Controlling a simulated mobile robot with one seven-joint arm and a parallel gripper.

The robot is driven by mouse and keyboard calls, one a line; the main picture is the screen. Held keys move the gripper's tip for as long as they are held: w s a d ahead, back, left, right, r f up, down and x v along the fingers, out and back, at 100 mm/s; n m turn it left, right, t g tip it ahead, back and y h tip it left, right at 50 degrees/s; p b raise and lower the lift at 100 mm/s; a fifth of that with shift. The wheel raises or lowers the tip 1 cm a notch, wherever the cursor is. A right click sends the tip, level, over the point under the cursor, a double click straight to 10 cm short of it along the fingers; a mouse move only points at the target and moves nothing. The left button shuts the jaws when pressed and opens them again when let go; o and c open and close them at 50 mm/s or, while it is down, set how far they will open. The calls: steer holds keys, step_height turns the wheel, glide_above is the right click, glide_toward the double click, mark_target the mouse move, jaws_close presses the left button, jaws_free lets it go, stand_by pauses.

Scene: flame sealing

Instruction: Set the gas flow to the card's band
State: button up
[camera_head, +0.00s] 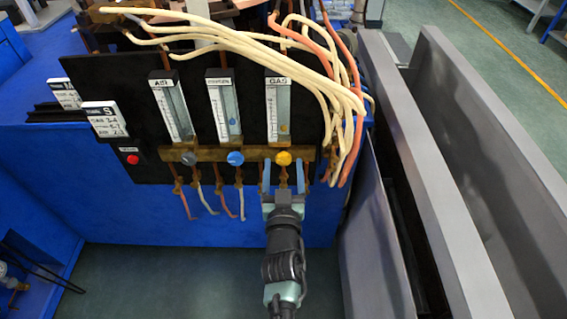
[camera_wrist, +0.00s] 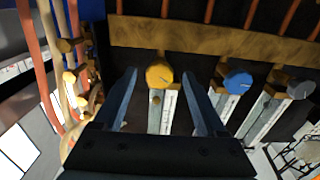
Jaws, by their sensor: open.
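The yellow gas knob (camera_head: 283,158) sits on the brass bar below the flowmeter tube labelled GAS (camera_head: 278,112). A small float shows low in that tube. My gripper (camera_head: 283,170) is open, with one finger on each side of the yellow knob. In the wrist view the yellow knob (camera_wrist: 159,74) lies between the two open fingers (camera_wrist: 165,80), with a gap on both sides. The card (camera_head: 105,119) stands at the left of the black panel, headed S with handwritten lines too small to read for certain. A second card (camera_head: 65,93) stands behind it.
The blue knob (camera_head: 235,158) and grey knob (camera_head: 189,158) sit left of the gas knob on the same brass bar (camera_head: 212,154). Cream and orange hoses (camera_head: 340,110) hang close on the right. A red button (camera_head: 132,159) is at left. Grey metal troughs (camera_head: 420,170) stand at right.

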steer(key=shift+w, duration=0.2)
jaws_close()
stand_by(0.3)
steer(key=shift+n, duration=0.3)
